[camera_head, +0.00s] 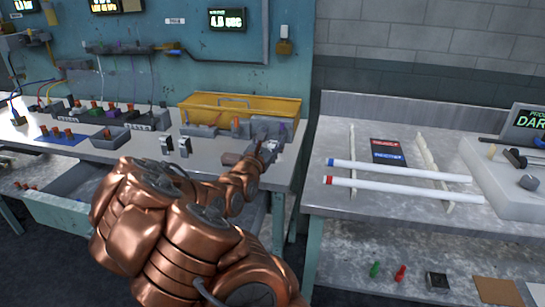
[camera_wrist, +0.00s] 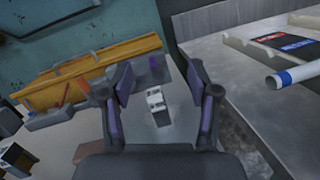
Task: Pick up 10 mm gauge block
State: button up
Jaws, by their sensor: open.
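A small pale metallic block with dark marks (camera_wrist: 155,99), which looks like the 10 mm gauge block, stands on the bench top in the wrist view. My gripper (camera_wrist: 159,82) is open, with one finger to the left of the block and one to the right. Gaps show between the block and both fingers, and nothing is held. In the head view my gripper (camera_head: 268,143) is over the right end of the left bench, and the block there is mostly hidden by it. Any size marking is too small to read.
A yellow tray (camera_head: 245,104) stands behind my gripper, with grey holders in front of it. Two small black-and-white blocks (camera_head: 184,146) stand to the left. The right bench (camera_head: 335,142) carries two white tubes (camera_head: 400,171) across pale rails. A gap separates the benches.

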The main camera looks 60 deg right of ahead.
aim_at(272, 147)
jog(key=w+f+n, duration=0.1)
jog(key=f, duration=0.1)
jog(key=w+d+f+n+t+y, duration=0.1)
jog(key=f+n, duration=0.1)
jog(key=f, duration=0.1)
jog(key=w+f+n+t+y, duration=0.1)
jog(key=f, duration=0.2)
jog(key=shift+w+d+f, duration=0.1)
jog(key=shift+d+f, duration=0.05)
jog(key=shift+f, duration=0.05)
jog(key=shift+n, duration=0.3)
jog(key=shift+f+p+x, duration=0.1)
jog(key=shift+f+x, duration=0.05)
jog(key=shift+x, duration=1.15)
jog(key=shift+f+p+x, duration=0.15)
jog(key=shift+f+x, duration=0.05)
jog(key=shift+x, duration=1.1)
jog(key=shift+f+p+x, duration=0.1)
jog(key=shift+f+x, duration=0.05)
jog(key=shift+x, duration=1.1)
grip_shut()
